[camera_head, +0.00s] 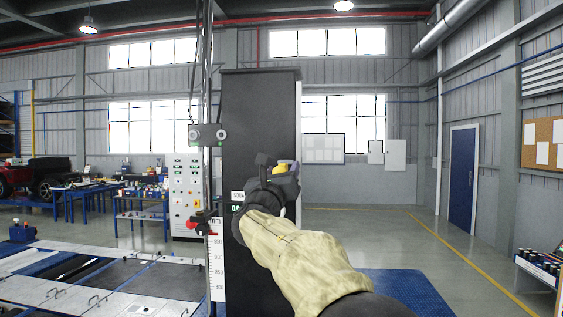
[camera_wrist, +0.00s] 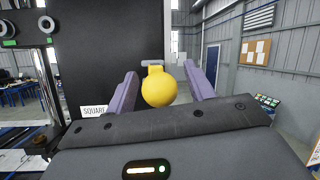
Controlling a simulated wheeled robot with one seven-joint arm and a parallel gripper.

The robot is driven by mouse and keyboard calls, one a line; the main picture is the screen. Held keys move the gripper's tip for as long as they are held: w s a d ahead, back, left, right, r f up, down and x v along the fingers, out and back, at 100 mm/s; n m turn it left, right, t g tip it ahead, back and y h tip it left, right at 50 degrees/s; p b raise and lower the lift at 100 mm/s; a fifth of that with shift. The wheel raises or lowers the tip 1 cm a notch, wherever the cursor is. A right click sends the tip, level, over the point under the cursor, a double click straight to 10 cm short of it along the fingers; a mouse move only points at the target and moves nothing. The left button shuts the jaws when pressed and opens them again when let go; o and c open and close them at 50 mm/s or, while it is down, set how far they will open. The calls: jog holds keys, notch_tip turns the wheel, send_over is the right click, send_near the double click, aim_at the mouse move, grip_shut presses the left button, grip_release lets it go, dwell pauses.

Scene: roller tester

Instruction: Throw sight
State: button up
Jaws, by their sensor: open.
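A yellow ball knob (camera_wrist: 158,88) with a short yellow neck and a small grey crosspiece above it shows in the wrist view. My gripper (camera_wrist: 162,85) is open, its two purple fingers standing left and right of the knob with a visible gap on each side. In the head view my gripper (camera_head: 276,172) is in front of the tall black panel's right part, and a bit of the yellow knob (camera_head: 283,167) shows there, mostly hidden by the gripper. No part is clearly labelled as a sight. A white "SQUARE" label (camera_wrist: 94,112) is on the panel, left of my gripper.
The tall black panel (camera_head: 259,110) stands straight ahead. On its left is a metal post with a carriage (camera_head: 207,135) and a white scale (camera_head: 217,265). A grey control cabinet (camera_head: 186,195) stands behind. Floor to the right is mostly clear, up to a blue door (camera_head: 462,180).

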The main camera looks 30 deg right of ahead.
jog(key=shift+w+d+r, duration=0.1)
jog(key=shift+w+d, duration=0.1)
jog(key=shift+w, duration=0.05)
grip_shut()
